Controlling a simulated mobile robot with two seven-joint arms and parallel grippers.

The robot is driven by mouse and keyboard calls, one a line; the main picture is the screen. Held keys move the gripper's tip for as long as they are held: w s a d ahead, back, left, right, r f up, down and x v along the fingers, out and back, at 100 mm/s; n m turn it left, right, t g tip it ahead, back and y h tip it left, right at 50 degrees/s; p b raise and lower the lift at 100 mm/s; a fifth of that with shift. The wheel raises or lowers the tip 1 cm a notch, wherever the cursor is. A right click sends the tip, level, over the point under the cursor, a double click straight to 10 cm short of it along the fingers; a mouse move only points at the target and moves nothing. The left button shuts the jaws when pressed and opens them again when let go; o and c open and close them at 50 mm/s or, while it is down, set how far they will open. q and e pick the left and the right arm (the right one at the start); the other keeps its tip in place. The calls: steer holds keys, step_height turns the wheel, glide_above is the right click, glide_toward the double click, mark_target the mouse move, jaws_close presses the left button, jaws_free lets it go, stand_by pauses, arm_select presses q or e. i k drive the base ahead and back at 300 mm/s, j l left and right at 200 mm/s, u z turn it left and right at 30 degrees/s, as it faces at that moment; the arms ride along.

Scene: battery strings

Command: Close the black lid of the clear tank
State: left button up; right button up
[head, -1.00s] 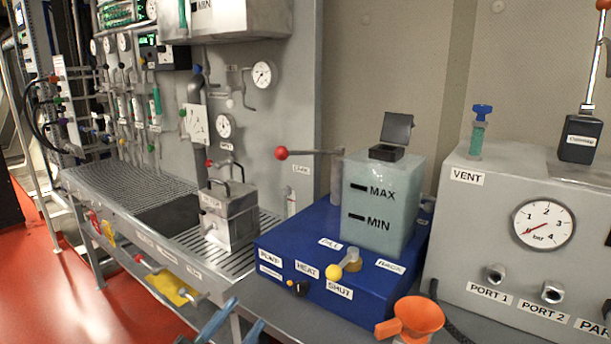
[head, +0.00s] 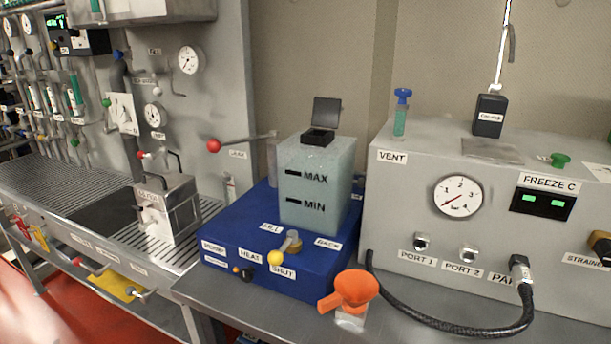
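The clear tank (head: 318,183) is a pale, translucent box with MAX and MIN marks. It stands upright on a blue base unit (head: 222,236) in the middle of the head view. Its black lid (head: 326,112) stands open, raised nearly upright at the back of a black filler neck (head: 318,136) on the tank's top. Neither of my grippers is in view, and nothing touches the lid.
An orange funnel (head: 352,288) stands in front of the blue base. A red-knobbed lever (head: 214,146) reaches toward the tank from the left. A grey panel box (head: 400,215) with a gauge and hose stands at the right. The space above the tank is clear.

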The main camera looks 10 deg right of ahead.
mark_target(326, 112)
steer(key=k+u, duration=0.25)
steer(key=k, duration=0.2)
steer(key=k+u, duration=0.25)
steer(key=k, duration=0.2)
